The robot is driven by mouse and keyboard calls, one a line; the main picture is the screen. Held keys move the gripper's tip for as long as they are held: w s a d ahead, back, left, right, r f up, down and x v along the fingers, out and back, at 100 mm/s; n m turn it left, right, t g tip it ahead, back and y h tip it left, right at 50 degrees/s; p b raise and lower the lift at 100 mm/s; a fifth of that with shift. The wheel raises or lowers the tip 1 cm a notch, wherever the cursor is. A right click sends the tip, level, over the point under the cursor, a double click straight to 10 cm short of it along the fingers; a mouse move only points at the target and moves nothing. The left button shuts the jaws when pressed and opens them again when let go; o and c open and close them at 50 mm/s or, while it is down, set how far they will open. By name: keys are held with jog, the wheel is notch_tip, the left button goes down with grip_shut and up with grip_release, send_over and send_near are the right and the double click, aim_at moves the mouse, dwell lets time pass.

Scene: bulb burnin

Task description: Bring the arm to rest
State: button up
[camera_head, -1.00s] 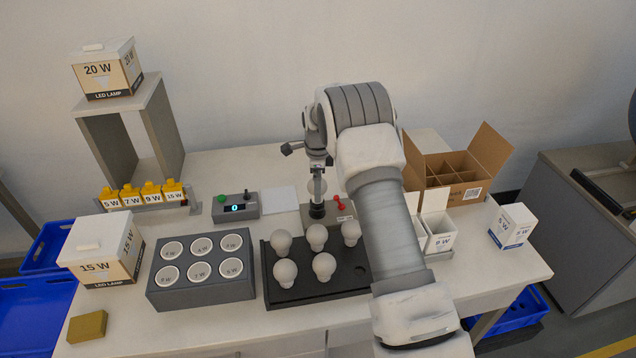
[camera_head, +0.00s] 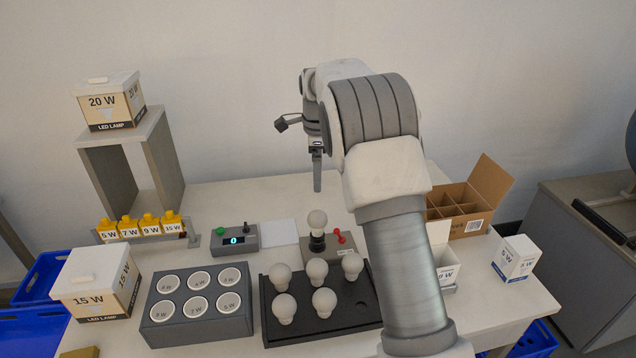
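My gripper (camera_head: 317,172) hangs above the back of the table, its fingers pointing down. It is seen edge-on, so its opening cannot be judged, and no bulb shows in it. Below it a white bulb (camera_head: 317,219) stands upright in the black socket of the test fixture (camera_head: 335,252), which has a red lever (camera_head: 340,236). A clear gap lies between the fingers and this bulb. My arm reaches in from the lower right and hides part of the table's right side.
Several bulbs sit in the black tray (camera_head: 362,314). Left of it are the grey cup block (camera_head: 200,331) and the 15 W box (camera_head: 92,284). A display box (camera_head: 236,240) stands behind. The divided carton (camera_head: 484,222) and a small white box (camera_head: 514,259) are at right.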

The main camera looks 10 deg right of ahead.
jog(key=shift+r, duration=0.25)
jog(key=s+r+n+t, duration=0.1)
jog(key=s+r+n, duration=0.4)
jog(key=s+r, duration=0.3)
jog(key=s+r+n+t, duration=0.1)
jog(key=s+r+n, duration=0.35)
jog(key=s, duration=0.55)
jog(key=s+f+n+t, duration=0.2)
jog(key=s+n, duration=0.9)
jog(key=s, duration=1.1)
jog(key=shift+d+f, duration=0.15)
jog(key=shift+f, duration=0.35)
jog(key=shift+w, duration=0.1)
jog(key=shift+c, duration=0.2)
